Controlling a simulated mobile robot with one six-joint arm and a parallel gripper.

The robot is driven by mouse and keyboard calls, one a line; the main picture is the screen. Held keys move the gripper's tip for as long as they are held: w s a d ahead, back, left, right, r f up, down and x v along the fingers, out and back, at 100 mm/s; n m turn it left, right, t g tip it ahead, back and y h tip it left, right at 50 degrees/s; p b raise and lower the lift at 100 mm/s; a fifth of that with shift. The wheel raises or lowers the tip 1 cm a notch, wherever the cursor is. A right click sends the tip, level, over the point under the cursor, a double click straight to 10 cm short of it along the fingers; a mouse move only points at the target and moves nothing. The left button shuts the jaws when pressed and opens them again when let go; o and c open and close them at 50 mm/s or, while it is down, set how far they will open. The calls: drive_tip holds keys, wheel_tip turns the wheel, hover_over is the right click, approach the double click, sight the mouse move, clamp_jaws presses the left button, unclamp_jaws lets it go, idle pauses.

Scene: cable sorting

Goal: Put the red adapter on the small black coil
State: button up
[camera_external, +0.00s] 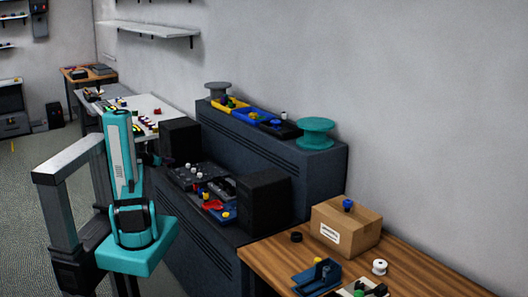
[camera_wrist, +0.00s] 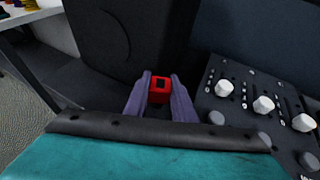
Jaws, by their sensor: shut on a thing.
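The red adapter (camera_wrist: 160,88) is a small red block with a dark square opening, held between the fingertips of my gripper (camera_wrist: 161,98) in the wrist view. The gripper is shut on it, in front of a black speaker's face. In the external view my gripper (camera_external: 168,160) is a small dark shape beside the left speaker, and I cannot make out the adapter there. A small black ring, which looks like the small black coil (camera_external: 296,237), lies flat on the wooden table (camera_external: 405,275), left of the cardboard box. My gripper is far from it.
Black speakers (camera_external: 180,139) (camera_external: 263,199) flank a mixer (camera_external: 197,174) with white knobs; it also shows in the wrist view (camera_wrist: 245,110). A cardboard box (camera_external: 345,228), white spool (camera_external: 379,267) and blue holder (camera_external: 317,279) stand around the coil. A teal spool (camera_external: 316,133) tops the raised shelf.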

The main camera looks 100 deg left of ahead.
drive_tip(key=shift+f+b, duration=0.95)
drive_tip(key=shift+f, duration=0.4)
drive_tip(key=shift+f, duration=0.1)
drive_tip(key=o, duration=1.1)
drive_tip(key=shift+c, duration=0.2)
drive_tip(key=v, duration=0.7)
drive_tip(key=shift+d+r, duration=0.2)
drive_tip(key=shift+s, duration=0.1)
